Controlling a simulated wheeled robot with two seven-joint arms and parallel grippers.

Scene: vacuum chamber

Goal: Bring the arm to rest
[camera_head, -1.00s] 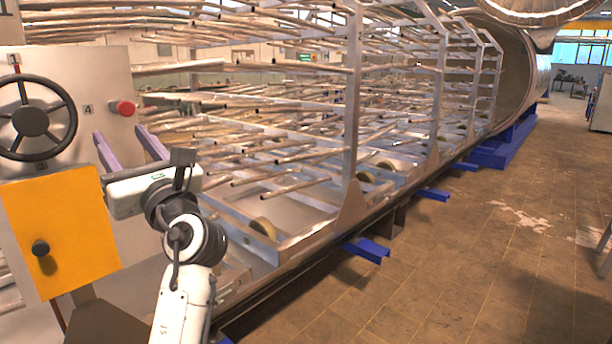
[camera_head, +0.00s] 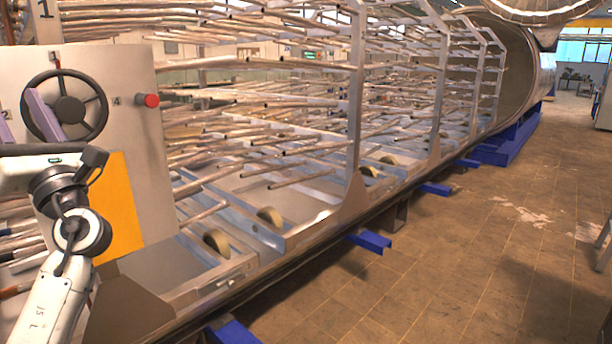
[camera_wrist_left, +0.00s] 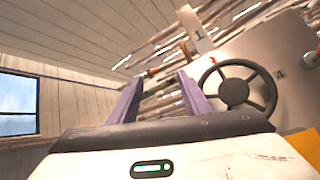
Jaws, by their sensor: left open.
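My left arm comes in at the lower left of the head view, bent, with a white and black wrist. My left gripper (camera_head: 20,105) is open, its two purple fingers pointing up in front of the grey control panel (camera_head: 130,70). In the left wrist view the purple fingers of my left gripper (camera_wrist_left: 158,80) stand apart with nothing between them. The black handwheel (camera_head: 70,110) is just right of the fingers in the head view, and it also shows in the left wrist view (camera_wrist_left: 234,91). My right gripper is not in view.
A red button (camera_head: 147,100) and a yellow plate (camera_head: 117,205) are on the panel. A long metal rack (camera_head: 352,130) with many rods runs back to the round chamber (camera_head: 515,70). Blue supports (camera_head: 370,242) jut from its base. The tiled floor (camera_head: 440,265) at right is open.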

